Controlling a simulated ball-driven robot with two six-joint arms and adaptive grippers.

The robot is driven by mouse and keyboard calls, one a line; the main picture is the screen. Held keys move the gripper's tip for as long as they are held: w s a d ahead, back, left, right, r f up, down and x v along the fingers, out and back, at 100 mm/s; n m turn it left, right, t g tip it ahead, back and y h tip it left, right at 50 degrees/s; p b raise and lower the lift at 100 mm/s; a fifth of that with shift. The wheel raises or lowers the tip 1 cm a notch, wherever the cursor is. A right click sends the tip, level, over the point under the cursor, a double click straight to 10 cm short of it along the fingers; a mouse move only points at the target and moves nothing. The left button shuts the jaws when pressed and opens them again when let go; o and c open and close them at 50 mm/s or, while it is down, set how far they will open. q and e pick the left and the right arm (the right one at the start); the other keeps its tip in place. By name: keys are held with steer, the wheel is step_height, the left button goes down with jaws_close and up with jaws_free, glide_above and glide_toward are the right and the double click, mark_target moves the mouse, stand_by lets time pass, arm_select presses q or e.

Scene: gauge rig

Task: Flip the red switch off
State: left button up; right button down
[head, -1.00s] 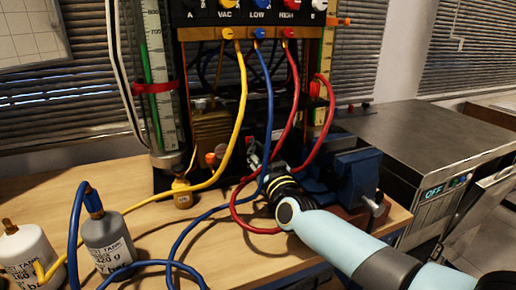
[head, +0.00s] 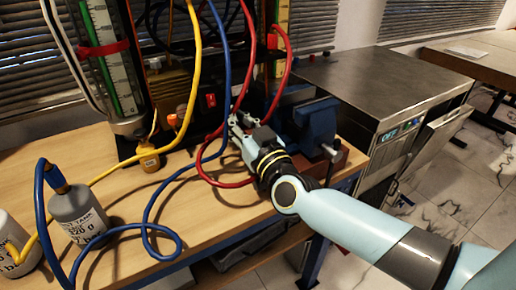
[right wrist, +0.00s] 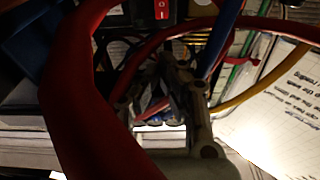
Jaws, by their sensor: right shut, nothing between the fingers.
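The red switch (head: 211,100) is a small red rocker on the dark lower part of the gauge rig, between the yellow and blue hoses. It also shows at the top edge of the right wrist view (right wrist: 162,9), with a white mark on it. Its on or off position is too small to tell. My right gripper (head: 237,124) is shut and empty, to the right of and a little lower than the switch, apart from it, among the red and blue hoses. Its fingers show in the right wrist view (right wrist: 175,65). My left gripper is not in view.
A red hose (head: 203,160) loops around beside my right gripper, and a blue hose (head: 225,60) hangs between it and the switch. A blue vise (head: 312,125) stands right.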

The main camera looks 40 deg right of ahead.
steer(key=s+a+f+n+g+y, duration=0.1)
steer(key=a+y, duration=0.1)
steer(key=a, duration=0.1)
steer(key=s+a+f+n+g+y, duration=0.2)
steer(key=a, duration=0.1)
steer(key=s+a+f+n+g+y, duration=0.1)
steer(key=s+a+f+y, duration=0.1)
steer(key=a, duration=0.1)
steer(key=shift+s+a+g, duration=0.1)
steer(key=shift+s+g, duration=0.05)
steer(key=shift+g, duration=0.15)
steer(key=s+f+g, duration=0.1)
steer(key=s+a+f+g, duration=0.1)
steer(key=s+f+n+g, duration=0.1)
steer(key=shift+s+a+y, duration=0.25)
steer(key=shift+s+y, duration=0.1)
steer(key=shift+y, duration=0.05)
steer(key=s+f+g, duration=0.1)
steer(key=s, duration=0.1)
steer(key=s+f+g, duration=0.1)
steer(key=s, duration=0.1)
steer(key=s+d+f+g+h, duration=0.1)
steer(key=s+g, duration=0.1)
steer(key=shift+s, duration=0.1)
steer(key=shift+s+d+f+g, duration=0.2)
steer(key=shift+s+g, duration=0.1)
steer(key=shift+s, duration=0.2)
